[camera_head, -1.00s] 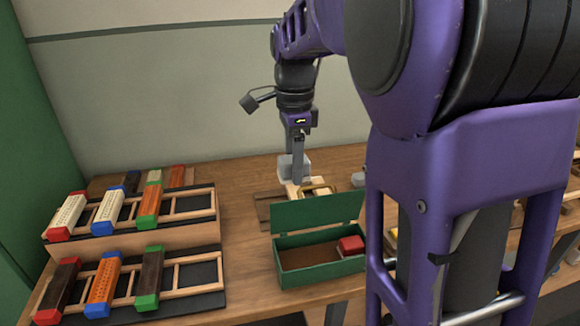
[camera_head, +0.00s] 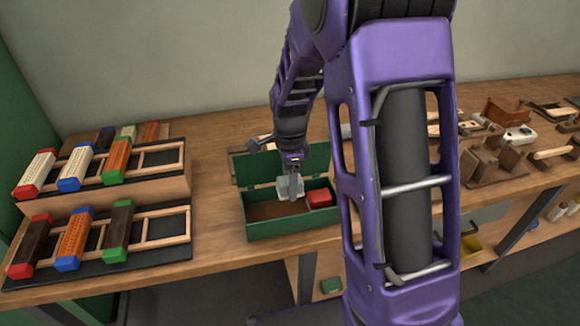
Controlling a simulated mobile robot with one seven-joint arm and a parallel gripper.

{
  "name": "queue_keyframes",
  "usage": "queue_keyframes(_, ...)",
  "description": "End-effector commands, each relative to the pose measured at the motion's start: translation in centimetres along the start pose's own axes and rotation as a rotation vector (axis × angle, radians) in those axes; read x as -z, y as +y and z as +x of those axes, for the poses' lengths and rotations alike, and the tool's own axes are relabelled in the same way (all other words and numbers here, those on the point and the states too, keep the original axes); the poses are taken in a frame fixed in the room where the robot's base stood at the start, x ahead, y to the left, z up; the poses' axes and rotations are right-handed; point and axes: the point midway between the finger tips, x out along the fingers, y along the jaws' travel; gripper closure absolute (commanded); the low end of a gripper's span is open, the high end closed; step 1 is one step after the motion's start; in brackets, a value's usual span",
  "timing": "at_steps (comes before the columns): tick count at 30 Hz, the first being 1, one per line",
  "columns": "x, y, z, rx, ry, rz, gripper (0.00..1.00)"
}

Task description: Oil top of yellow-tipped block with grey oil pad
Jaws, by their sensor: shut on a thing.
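My gripper (camera_head: 291,176) points down and is shut on the grey oil pad (camera_head: 289,188), a pale grey block. The pad is over the opening of the green box (camera_head: 285,230), left of a red block (camera_head: 320,198) in it. I cannot tell whether the pad touches the box floor. I cannot make out a yellow-tipped block in this view; the area behind the box is partly hidden by the lid and my arm.
The green box's lid (camera_head: 243,169) stands open at the back. Two racks on the left hold blocks with red, blue and green ends, one rack (camera_head: 160,158) raised behind the other (camera_head: 160,228). Wooden tools and brushes (camera_head: 500,150) lie at the right. Bare tabletop lies between.

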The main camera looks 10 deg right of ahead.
Motion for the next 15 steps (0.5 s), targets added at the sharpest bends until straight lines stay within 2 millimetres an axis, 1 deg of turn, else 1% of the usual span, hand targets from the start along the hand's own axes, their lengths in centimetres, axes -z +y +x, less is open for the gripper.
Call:
queue_keyframes(8, 0.0, 0.1, 1.6, -0.001, -0.001, 0.0, 0.88)
queue_keyframes(15, 0.0, 0.1, 4.0, -0.001, -0.001, 0.0, 0.88)
